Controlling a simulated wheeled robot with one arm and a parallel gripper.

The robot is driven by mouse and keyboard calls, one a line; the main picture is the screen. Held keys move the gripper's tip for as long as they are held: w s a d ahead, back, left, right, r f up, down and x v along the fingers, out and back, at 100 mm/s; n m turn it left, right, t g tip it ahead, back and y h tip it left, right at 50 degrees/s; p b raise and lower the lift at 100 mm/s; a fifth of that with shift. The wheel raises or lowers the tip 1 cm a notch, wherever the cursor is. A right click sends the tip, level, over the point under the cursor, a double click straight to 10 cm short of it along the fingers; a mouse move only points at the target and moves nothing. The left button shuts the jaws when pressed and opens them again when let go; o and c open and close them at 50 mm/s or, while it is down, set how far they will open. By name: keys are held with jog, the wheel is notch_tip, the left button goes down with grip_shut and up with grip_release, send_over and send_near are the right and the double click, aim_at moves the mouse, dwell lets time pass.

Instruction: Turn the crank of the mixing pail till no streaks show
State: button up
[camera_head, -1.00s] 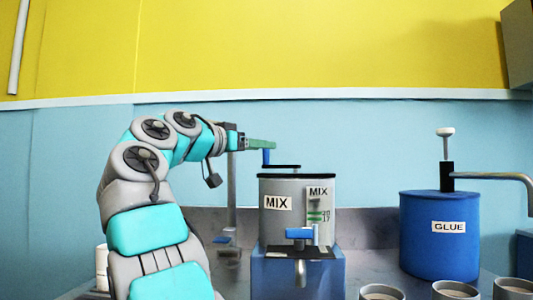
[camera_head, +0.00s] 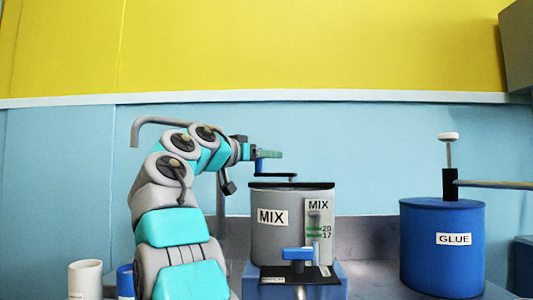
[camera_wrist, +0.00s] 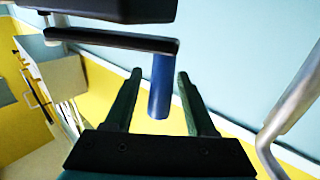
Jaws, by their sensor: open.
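The grey mixing pail (camera_head: 283,240), labelled MIX, stands upright on a blue base in the head view. Its dark crank arm (camera_head: 280,177) lies across the top, with a blue upright handle (camera_head: 259,166) at its left end. A gauge strip (camera_head: 318,235) on its front shows green bands and small numbers. My gripper (camera_head: 270,154) is at the handle, above the pail's left rim. In the wrist view the blue handle (camera_wrist: 160,88) stands between the two open fingers, with gaps on both sides. The pail's inside is hidden.
A blue tap (camera_head: 298,254) sticks out from the pail's front. A blue GLUE drum (camera_head: 440,260) with a pump stands at the right. A white cup (camera_head: 85,279) and a blue cup (camera_head: 125,280) stand at the lower left. A grey bent pipe (camera_head: 160,120) rises behind my arm.

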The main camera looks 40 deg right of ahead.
jog(key=shift+d, duration=0.15)
grip_shut()
dwell(0.4)
dwell(1.0)
